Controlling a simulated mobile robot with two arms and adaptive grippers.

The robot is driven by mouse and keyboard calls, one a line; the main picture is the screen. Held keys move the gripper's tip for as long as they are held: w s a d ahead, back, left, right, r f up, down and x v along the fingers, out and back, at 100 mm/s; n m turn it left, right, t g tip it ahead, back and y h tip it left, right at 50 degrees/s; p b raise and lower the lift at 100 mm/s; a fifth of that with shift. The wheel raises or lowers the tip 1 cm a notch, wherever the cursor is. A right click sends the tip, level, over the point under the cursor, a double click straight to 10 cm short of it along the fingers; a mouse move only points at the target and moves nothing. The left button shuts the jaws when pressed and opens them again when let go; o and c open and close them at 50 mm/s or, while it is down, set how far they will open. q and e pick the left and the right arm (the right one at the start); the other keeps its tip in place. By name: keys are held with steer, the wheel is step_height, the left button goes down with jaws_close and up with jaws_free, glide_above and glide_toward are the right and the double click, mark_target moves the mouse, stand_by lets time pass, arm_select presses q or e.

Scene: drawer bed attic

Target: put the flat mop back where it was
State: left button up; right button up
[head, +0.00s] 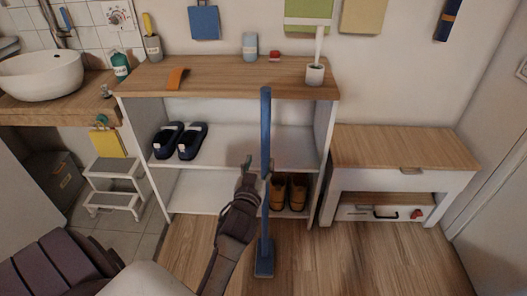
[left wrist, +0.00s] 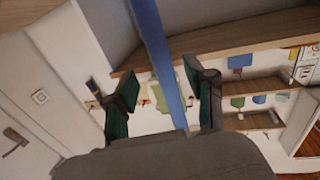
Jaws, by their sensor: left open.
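The blue flat mop (head: 265,130) stands upright in front of the white shelf unit, with its flat blue head (head: 264,262) on the wooden floor. My left gripper (head: 257,170) is at the lower half of the handle. In the left wrist view the two fingers of the gripper (left wrist: 163,105) are apart, and the blue handle (left wrist: 161,60) runs between them in the picture. I cannot tell whether a finger touches it. My right gripper is not in view.
The shelf unit (head: 220,75) with a wooden top holds dark shoes (head: 180,141) and brown shoes (head: 290,191). A low wooden-topped bench (head: 400,150) stands at right. A white step stool (head: 112,185) stands at left. Floor right of the mop is clear.

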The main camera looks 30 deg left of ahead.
arm_select(q)
steer(key=s+d+f+m+g+h, duration=0.25)
steer(key=s+d+f, duration=0.25)
steer(key=f, duration=0.6)
steer(key=s+d+f+m+g+h, duration=0.15)
steer(key=s+d+f+g, duration=0.35)
steer(key=f, duration=0.6)
steer(key=s+d+f+m+g+h, duration=0.1)
steer(key=s+d+f+g, duration=0.1)
steer(key=s+f, duration=0.5)
steer(key=s+d+f+m+g+h, duration=0.1)
steer(key=s+d+f+g, duration=0.1)
steer(key=s+f+g, duration=0.2)
steer(key=s+f, duration=0.3)
steer(key=s, duration=0.4)
steer(key=shift+s+d+g+h, duration=0.2)
steer(key=shift+s+g+h, duration=0.05)
steer(key=shift+g+h, duration=0.1)
